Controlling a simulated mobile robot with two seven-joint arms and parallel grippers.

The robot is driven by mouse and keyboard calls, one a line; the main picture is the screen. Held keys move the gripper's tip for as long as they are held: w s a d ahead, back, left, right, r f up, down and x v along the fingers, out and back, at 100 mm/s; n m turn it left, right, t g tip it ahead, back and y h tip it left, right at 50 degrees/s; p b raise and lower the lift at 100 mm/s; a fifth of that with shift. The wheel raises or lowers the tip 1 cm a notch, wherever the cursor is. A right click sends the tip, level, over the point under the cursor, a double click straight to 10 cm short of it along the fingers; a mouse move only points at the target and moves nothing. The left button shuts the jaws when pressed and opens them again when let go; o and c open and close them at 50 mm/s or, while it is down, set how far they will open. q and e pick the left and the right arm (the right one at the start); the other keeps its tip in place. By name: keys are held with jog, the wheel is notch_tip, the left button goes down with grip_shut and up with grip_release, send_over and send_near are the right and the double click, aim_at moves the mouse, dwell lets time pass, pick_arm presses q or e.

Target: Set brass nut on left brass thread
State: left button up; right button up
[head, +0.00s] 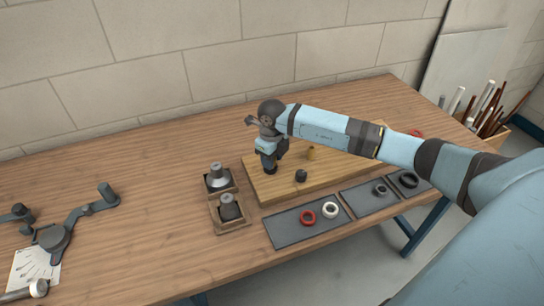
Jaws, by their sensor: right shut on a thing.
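My right gripper (269,168) points down over the left part of the wooden board (270,191). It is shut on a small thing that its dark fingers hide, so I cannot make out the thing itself. No loose brass nut shows elsewhere. A brass fitting (310,153) stands upright on the board to the right of the gripper. The left brass thread cannot be made out; the gripper and arm cover that part of the board. My left gripper is not in view.
A dark fitting (300,176) stands near the board's front edge. Grey mats hold a red ring (307,217), a white ring (330,210), a grey nut (380,190) and a black ring (409,180). Wooden holders (231,228) stand left of the board. A tool (54,238) lies far left.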

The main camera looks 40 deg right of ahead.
jog(key=o, duration=1.6)
jog(key=shift+r, duration=0.1)
jog(key=shift+r+p, duration=1.45)
jog(key=shift+r, duration=1)
